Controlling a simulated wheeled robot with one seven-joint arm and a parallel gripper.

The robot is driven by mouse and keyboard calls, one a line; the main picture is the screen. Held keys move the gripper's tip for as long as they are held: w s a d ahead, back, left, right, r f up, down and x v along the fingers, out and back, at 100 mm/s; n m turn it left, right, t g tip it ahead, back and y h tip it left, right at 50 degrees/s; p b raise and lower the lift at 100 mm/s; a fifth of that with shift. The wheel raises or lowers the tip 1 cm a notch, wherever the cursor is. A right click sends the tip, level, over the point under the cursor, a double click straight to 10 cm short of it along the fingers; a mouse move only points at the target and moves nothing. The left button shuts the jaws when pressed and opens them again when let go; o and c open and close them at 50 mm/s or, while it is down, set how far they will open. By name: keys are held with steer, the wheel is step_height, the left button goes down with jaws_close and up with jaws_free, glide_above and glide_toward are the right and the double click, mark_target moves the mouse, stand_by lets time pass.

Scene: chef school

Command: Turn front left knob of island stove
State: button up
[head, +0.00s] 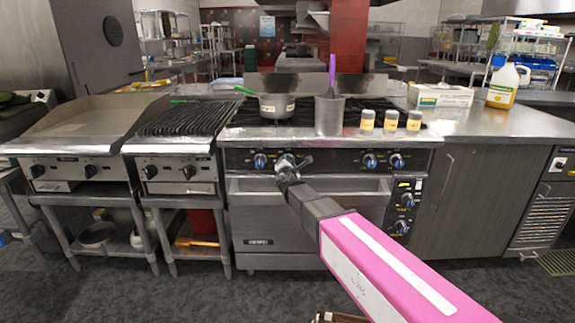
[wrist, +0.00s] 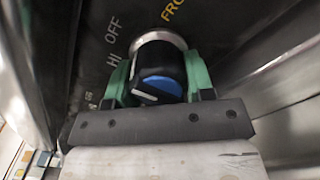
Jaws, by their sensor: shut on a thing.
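The island stove (head: 262,188) stands ahead in the head view, with blue-marked knobs along its front panel. My gripper (head: 288,163) reaches that panel just right of the leftmost knob (head: 260,161). In the wrist view, the green fingers stand on both sides of a black knob (wrist: 156,72) with a blue face and a pale pointer line. The fingers are shut on it. The panel around it reads "OFF", "HI" and part of a word starting "FRO". In the head view, my gripper covers this knob.
A steel pot (head: 277,106) and a tall steel container (head: 329,115) with a purple-handled utensil stand on the stove top. Several yellow-labelled jars (head: 391,120) stand beside them. The oven handle bar (head: 310,192) runs below the knobs. The floor in front is clear.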

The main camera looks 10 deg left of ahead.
steer(key=o, duration=0.9)
steer(key=shift+s, duration=0.1)
steer(key=v, duration=1)
steer(key=shift+s, duration=0.3)
